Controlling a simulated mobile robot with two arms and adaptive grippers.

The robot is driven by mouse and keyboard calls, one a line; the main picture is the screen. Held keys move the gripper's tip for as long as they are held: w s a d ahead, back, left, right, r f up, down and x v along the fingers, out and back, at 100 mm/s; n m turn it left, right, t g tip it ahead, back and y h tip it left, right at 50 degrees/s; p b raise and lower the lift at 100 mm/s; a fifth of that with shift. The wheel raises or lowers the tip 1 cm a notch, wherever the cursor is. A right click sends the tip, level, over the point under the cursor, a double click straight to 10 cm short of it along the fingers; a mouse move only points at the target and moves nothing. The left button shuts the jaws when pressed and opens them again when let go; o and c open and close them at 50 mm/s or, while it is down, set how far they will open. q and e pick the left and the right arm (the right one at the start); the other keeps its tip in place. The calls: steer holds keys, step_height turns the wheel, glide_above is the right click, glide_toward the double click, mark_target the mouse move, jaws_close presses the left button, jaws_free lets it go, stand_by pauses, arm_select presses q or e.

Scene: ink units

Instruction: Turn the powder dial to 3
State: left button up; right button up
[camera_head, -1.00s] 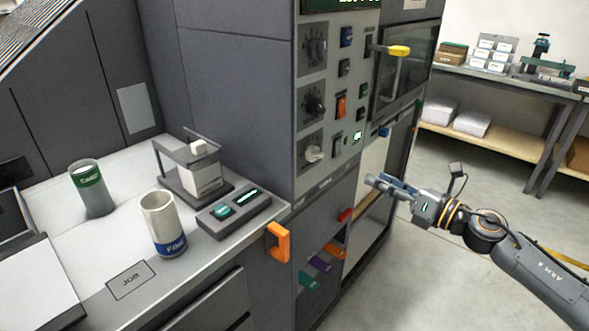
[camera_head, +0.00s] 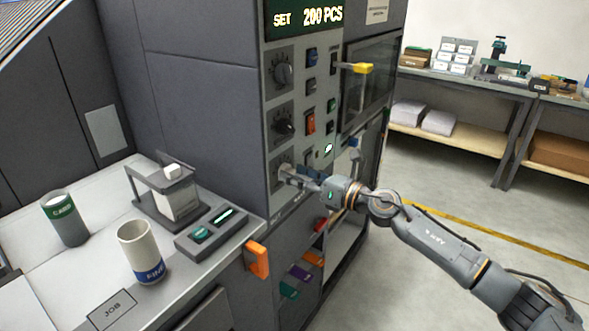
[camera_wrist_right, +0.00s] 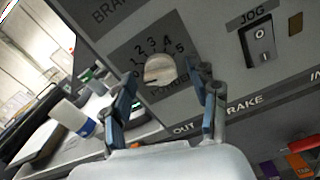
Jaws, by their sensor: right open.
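In the head view this is the lowest of three dials on the machine panel (camera_head: 284,168), partly covered by my gripper. My right gripper (camera_head: 292,174) is open, its fingers on both sides of the knob in the wrist view (camera_wrist_right: 164,88); I cannot tell if they touch it. My left gripper is not in view.
A JOG switch (camera_wrist_right: 259,41) is to the right. A yellow handle (camera_head: 357,68) sticks out. The display (camera_head: 307,17) reads SET 200 PCS. Cans stand on the left counter.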

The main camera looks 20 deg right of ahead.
steer(key=shift+w+a, duration=0.3)
steer(key=shift+w, duration=0.05)
steer(key=shift+c, duration=0.3)
steer(key=c, duration=1.1)
